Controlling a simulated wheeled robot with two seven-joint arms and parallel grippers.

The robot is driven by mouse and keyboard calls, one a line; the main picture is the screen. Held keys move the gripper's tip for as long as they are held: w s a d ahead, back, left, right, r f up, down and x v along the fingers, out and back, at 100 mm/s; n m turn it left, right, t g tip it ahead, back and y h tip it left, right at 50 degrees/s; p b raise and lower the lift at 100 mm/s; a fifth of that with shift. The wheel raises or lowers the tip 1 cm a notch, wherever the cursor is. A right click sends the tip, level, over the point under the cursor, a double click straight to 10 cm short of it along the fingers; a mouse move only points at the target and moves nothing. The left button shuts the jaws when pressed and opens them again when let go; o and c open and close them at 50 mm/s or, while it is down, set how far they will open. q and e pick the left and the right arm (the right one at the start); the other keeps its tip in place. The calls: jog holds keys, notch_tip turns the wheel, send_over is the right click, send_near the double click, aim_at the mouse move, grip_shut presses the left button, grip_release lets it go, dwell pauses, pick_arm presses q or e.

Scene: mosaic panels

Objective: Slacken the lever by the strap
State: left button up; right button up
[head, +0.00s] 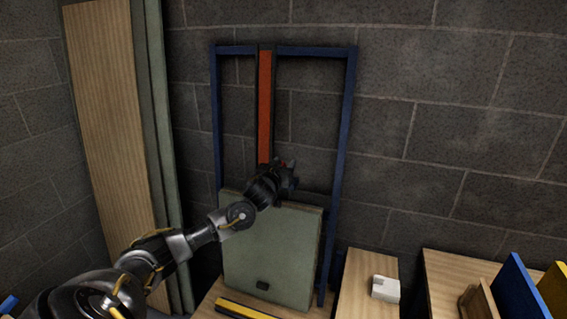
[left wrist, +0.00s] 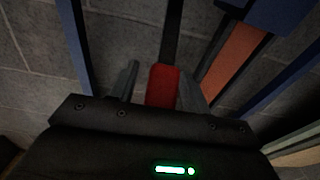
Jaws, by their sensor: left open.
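My left gripper (head: 287,178) is open in front of the blue frame (head: 349,110), just right of the orange strap (head: 264,105). In the left wrist view a red lever handle (left wrist: 163,88) lies between its two spread fingers, with a dark bar running up from it. The strap also shows in that view (left wrist: 235,62), to the right of the handle. In the head view the gripper mostly hides the lever. I cannot tell whether either finger touches the handle. My right gripper is not in view.
A grey-green panel (head: 265,255) leans against the frame below my gripper. Tall boards (head: 115,110) stand at the left. Wooden surfaces at the lower right hold a small white block (head: 385,289) and a blue board (head: 520,288). The wall right of the frame is clear.

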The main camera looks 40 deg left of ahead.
pick_arm(q)
jog(key=shift+c, duration=1)
grip_shut()
jog(key=shift+w, duration=0.1)
jog(key=shift+d, duration=0.1)
